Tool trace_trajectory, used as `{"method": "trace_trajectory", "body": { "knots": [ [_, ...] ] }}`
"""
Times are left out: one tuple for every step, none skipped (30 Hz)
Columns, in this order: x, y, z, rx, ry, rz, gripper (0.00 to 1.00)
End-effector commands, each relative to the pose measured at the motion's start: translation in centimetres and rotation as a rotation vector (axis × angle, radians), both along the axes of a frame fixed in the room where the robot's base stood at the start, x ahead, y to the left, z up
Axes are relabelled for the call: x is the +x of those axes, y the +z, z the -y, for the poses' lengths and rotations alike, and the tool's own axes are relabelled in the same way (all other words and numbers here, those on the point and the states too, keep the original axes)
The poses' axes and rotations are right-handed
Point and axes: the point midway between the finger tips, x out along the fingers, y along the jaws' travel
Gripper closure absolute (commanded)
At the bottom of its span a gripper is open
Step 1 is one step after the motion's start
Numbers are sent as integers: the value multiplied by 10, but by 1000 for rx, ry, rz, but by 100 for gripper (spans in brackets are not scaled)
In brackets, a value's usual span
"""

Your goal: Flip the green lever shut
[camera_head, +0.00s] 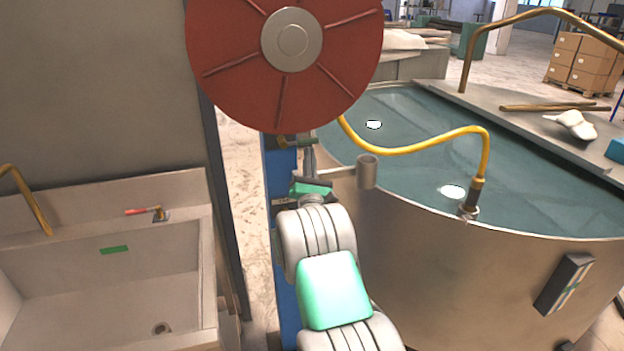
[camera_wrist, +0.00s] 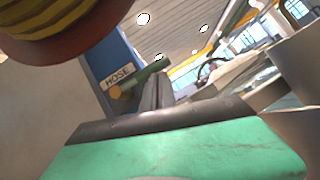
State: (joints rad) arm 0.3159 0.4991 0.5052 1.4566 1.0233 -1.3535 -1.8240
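The green lever (camera_wrist: 146,76) shows in the wrist view beside a sign reading HOSE, on a blue post, with a brass-coloured round part at its left end. In the head view the lever (camera_head: 297,141) is small and dark, just below the red reel. My gripper (camera_head: 308,150) reaches up to it from below. In the wrist view my gripper's dark fingers (camera_wrist: 157,78) lie side by side, shut with nothing visible between them. Their tips are close to the lever's right part; I cannot tell whether they touch it.
The big red hose reel (camera_head: 230,70) hangs directly above the lever. The blue post (camera_head: 283,185) stands behind my arm. A water-filled metal tank (camera_head: 450,270) with a yellow hose (camera_head: 410,149) is close on the right. A sink (camera_head: 100,262) is at left.

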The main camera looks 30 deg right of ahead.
Motion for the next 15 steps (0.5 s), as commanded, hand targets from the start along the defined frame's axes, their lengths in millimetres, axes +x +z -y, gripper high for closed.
{"method": "trace_trajectory", "body": {
  "knots": [
    [-1,-17,-2,1,3,-3,100],
    [-1,-24,-3,2,3,-4,100],
    [-2,-34,-4,1,5,-6,100],
    [-2,-42,-6,1,7,-7,100],
    [-2,-49,-8,0,8,-8,100],
    [-9,-55,-11,1,9,-7,100],
    [-16,-59,-13,1,9,-7,100],
    [-22,-63,-15,-1,10,-9,100],
    [-30,-69,-17,-1,10,-9,100],
    [-36,-73,-19,0,9,-9,100],
    [-42,-77,-21,1,10,-8,100],
    [-50,-81,-23,1,10,-8,100],
    [-55,-84,-24,-1,8,-9,100],
    [-60,-87,-26,1,10,-8,100],
    [-66,-90,-27,0,9,-9,100]
  ]
}}
